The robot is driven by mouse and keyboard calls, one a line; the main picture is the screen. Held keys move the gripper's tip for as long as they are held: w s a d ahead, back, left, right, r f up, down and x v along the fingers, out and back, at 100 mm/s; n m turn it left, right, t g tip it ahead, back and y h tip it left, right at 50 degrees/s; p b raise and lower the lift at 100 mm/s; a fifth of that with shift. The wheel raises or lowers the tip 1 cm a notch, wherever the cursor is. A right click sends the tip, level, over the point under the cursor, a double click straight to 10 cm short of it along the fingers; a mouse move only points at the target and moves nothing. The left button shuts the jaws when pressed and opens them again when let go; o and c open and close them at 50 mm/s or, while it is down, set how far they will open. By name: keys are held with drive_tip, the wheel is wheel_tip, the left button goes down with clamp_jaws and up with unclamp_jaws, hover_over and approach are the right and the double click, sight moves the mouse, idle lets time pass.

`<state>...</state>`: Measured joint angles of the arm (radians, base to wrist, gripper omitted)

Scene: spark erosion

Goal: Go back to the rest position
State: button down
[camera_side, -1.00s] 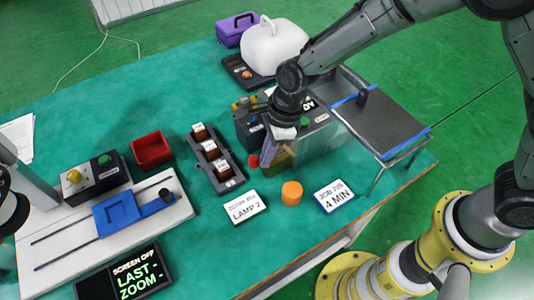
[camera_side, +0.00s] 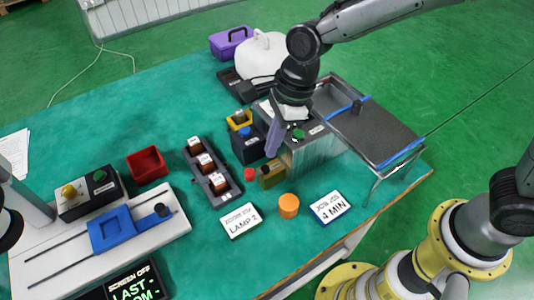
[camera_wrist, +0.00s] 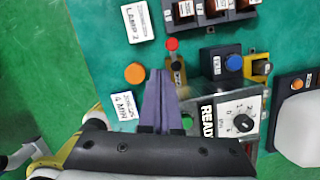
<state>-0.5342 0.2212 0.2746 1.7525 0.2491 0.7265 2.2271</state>
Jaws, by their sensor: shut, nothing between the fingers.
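My gripper (camera_side: 271,152) is shut and empty. In the side view its purple-grey fingers point down, in front of the grey machine box (camera_side: 318,150) with a green button (camera_side: 298,134). In the side view that red button (camera_side: 249,174) stands left of the fingertips. I cannot tell the exact height of the tips above the bench.
A blue-button box (camera_side: 246,147) and a dial panel (camera_wrist: 238,118) are close by. An orange disc (camera_side: 289,205), sign cards (camera_side: 241,220) and a rack of brown blocks (camera_side: 208,172) lie in front and left. A wire-legged tray (camera_side: 380,135) stands right. Open bench (camera_side: 110,120) lies at the back left.

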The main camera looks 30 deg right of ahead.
drive_tip(key=shift+d+r, duration=0.1)
drive_tip(key=shift+r, duration=0.4)
